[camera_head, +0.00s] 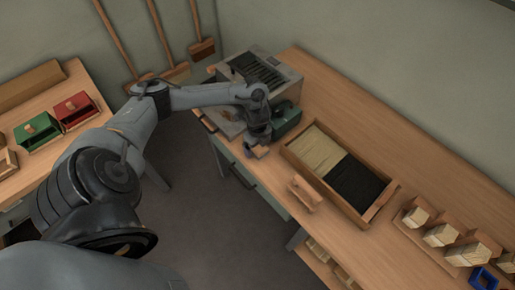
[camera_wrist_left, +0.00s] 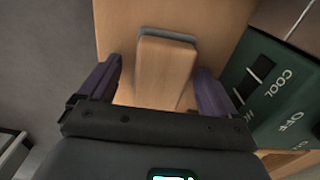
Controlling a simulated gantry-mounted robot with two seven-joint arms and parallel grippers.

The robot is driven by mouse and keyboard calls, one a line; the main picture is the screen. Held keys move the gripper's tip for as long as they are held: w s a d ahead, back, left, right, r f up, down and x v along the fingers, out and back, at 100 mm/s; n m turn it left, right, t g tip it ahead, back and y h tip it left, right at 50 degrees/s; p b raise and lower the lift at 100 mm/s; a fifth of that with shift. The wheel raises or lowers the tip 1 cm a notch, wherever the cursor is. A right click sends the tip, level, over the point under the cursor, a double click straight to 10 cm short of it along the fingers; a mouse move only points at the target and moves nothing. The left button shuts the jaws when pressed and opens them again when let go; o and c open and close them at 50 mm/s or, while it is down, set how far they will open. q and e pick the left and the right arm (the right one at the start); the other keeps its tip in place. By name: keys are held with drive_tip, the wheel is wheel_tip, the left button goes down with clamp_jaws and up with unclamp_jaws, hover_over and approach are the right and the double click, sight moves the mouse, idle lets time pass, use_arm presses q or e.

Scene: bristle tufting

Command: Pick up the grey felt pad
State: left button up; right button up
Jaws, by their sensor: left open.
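The grey felt pad (camera_wrist_left: 168,36) appears to be the thin grey layer along the far edge of a wooden block (camera_wrist_left: 163,70) in the left wrist view. The block lies on the wooden bench top near its edge; most of the grey layer is hidden. My left gripper (camera_wrist_left: 158,68) is open, its two purple fingers on either side of the block, with a visible gap on each side. In the head view the left gripper (camera_head: 256,148) is low at the bench's front edge, and it hides much of the block. My right gripper is in neither view.
A green control box (camera_wrist_left: 265,85) lettered COOL and OFF stands close right of the fingers. In the head view, a grey machine (camera_head: 285,72) is behind, and a wooden tray (camera_head: 292,153) of pale and black bristles is right. A wooden block (camera_head: 305,193) lies before the tray.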

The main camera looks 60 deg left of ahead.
use_arm(q)
drive_tip(key=c, duration=1.2)
drive_tip(key=shift+r, duration=0.1)
drive_tip(key=shift+r, duration=0.5)
wheel_tip(320, 180, up, 3)
drive_tip(key=shift+r+p, duration=0.15)
drive_tip(key=shift+p, duration=0.45)
drive_tip(key=s+d+r+p, duration=0.1)
drive_tip(key=d+r+p, duration=0.1)
drive_tip(key=d, duration=0.1)
drive_tip(key=s+d+r+p, duration=0.1)
drive_tip(key=s+d+r, duration=0.1)
drive_tip(key=d, duration=0.2)
drive_tip(key=s+d+r+p, duration=0.1)
drive_tip(key=d+r+p, duration=0.1)
drive_tip(key=d, duration=0.1)
drive_tip(key=shift+s+d+r+p, duration=0.25)
drive_tip(key=shift+s+d+p, duration=0.05)
drive_tip(key=shift+d, duration=0.05)
